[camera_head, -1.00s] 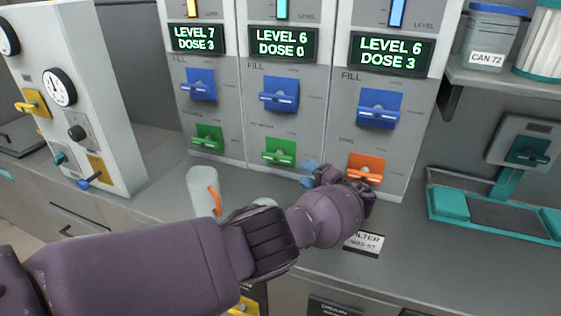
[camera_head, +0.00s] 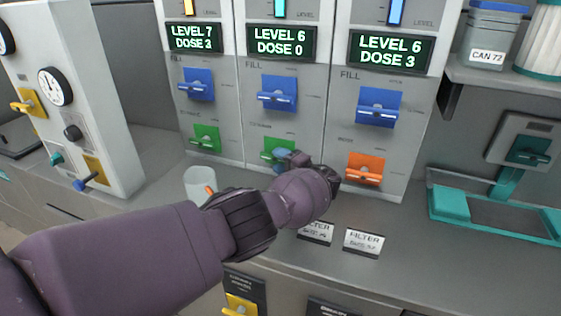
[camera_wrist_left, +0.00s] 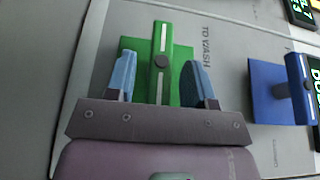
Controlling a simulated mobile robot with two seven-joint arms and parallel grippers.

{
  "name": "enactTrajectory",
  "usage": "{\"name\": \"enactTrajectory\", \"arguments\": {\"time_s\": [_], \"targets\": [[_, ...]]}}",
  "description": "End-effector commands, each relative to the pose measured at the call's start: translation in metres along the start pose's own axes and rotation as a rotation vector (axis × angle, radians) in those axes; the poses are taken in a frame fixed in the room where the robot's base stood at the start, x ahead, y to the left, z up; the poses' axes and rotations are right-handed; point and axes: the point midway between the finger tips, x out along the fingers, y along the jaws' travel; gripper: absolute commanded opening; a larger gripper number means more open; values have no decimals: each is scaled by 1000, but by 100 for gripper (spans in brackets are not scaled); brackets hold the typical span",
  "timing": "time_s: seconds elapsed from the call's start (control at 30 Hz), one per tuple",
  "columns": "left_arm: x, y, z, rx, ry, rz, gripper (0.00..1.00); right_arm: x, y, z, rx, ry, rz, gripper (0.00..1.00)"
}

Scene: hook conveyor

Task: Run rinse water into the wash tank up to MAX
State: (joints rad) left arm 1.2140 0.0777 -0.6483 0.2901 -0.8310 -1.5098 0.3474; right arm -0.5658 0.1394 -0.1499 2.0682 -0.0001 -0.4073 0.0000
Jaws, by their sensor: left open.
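Three grey panels stand side by side. Their displays read LEVEL 7 DOSE 3 (camera_head: 196,38), LEVEL 6 DOSE 0 (camera_head: 282,42) and LEVEL 6 DOSE 3 (camera_head: 391,52). Each has a blue fill handle; the middle one (camera_head: 278,92) also shows in the left wrist view (camera_wrist_left: 281,91). Below are a green handle (camera_head: 206,137) on the left panel, a green handle (camera_head: 279,148) on the middle and an orange handle (camera_head: 365,168) on the right. My left gripper (camera_wrist_left: 162,75) is open, its fingers either side of the middle green handle (camera_wrist_left: 162,58), marked TO WASH. Contact is unclear. My right gripper is out of view.
A mug (camera_head: 199,183) stands on the counter, partly behind my left arm. Filter cards (camera_head: 363,242) lie near the front edge. A gauge cabinet (camera_head: 80,110) is at left; a teal-framed device (camera_head: 500,217) and shelf with a can (camera_head: 487,45) are at right.

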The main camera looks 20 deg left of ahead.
Motion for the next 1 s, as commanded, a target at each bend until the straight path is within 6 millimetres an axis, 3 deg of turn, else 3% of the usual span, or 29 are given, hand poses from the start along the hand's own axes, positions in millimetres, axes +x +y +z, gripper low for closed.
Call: {"name": "enactTrajectory", "arguments": {"time_s": [0.03,0.37,0.67,1.0], "targets": [[0,0,0,0,0,0,49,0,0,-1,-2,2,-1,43],[0,0,0,0,0,0,0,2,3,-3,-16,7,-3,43],[0,-3,0,-19,1,40,0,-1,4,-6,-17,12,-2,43],[1,-12,0,-110,0,247,0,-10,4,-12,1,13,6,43]]}}
